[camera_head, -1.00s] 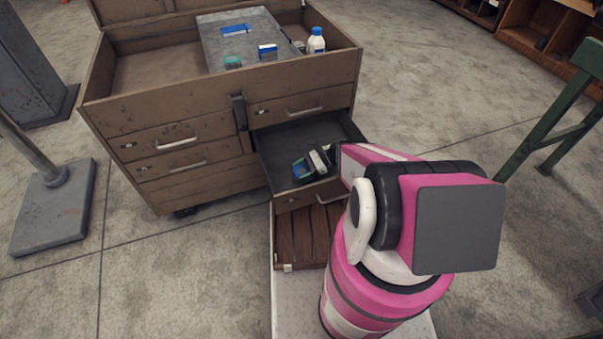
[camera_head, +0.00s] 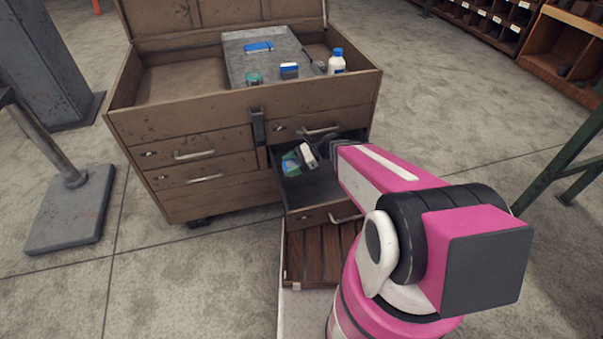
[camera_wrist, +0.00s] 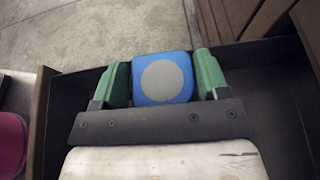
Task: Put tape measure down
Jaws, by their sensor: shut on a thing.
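The tape measure (camera_wrist: 163,78) is blue with a grey round face in the wrist view. My gripper (camera_wrist: 164,77) is shut on it, with a green finger pressed to each side. In the head view my gripper (camera_head: 300,159) is over the open drawer (camera_head: 319,190) of the brown tool chest, near its left side. The tape measure is mostly hidden there by the fingers. In the wrist view the dark drawer floor (camera_wrist: 270,95) shows around the gripper. I cannot tell the exact gap between the tape measure and the drawer floor.
The chest top (camera_head: 190,121) holds a grey metal box (camera_head: 240,62) with small blue and teal items on it and a white bottle (camera_head: 337,62) beside it. A wooden crate (camera_head: 318,255) sits below the drawer. The drawer's right part looks clear.

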